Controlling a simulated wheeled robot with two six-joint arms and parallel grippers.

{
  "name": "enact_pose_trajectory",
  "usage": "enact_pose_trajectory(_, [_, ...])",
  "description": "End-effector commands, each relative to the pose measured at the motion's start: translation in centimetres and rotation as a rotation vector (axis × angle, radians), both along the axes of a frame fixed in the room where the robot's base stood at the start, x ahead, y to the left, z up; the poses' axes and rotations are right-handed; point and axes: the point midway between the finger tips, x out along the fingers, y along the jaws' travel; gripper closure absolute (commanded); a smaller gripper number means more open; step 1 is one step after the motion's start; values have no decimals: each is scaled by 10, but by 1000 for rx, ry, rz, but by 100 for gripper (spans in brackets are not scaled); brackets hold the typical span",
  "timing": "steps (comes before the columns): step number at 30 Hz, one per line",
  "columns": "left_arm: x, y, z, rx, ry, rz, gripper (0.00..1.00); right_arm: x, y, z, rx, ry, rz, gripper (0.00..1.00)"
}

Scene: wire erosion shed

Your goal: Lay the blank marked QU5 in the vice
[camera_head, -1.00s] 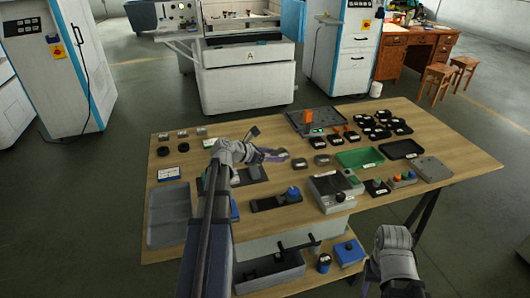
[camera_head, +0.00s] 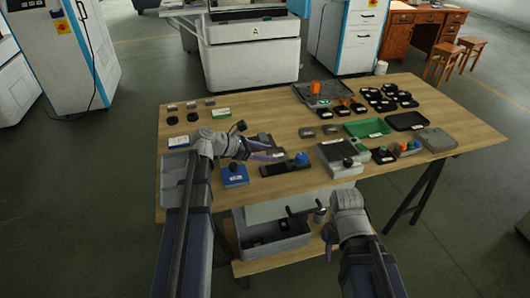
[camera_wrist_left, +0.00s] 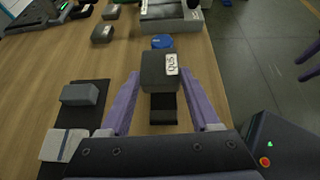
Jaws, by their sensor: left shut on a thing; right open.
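The grey blank marked QU5 (camera_wrist_left: 158,70) is between the purple fingers of my left gripper (camera_wrist_left: 163,88), which is shut on it. Its white label faces up in the left wrist view. The vice, a black base with a blue knob (camera_wrist_left: 161,41), lies beneath and beyond the blank. In the head view the vice (camera_head: 275,169) sits beside my left gripper (camera_head: 276,154), its knob at the right end. Whether the blank touches the vice I cannot tell. My right gripper (camera_wrist_left: 307,61) is open, off the table's right side in the wrist view.
A dark mat (camera_wrist_left: 92,96) with a grey block (camera_wrist_left: 80,95) and a white-labelled block (camera_wrist_left: 62,145) lies left of the gripper in the wrist view. A grey device (camera_head: 342,158) stands right of the vice. Green (camera_head: 366,128) and black trays (camera_head: 407,121) lie further right.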

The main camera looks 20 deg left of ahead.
Motion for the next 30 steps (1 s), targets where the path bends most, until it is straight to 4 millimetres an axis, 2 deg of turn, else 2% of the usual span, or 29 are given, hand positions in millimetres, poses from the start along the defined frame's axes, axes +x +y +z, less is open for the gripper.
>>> enact_pose_trajectory(15, [0,0,-38,-2,-1,1,100,0,0,-38,0,0,0,50])
enact_pose_trajectory(30, [0,0,-40,-2,-1,2,100,0,0,-40,0,0,0,50])
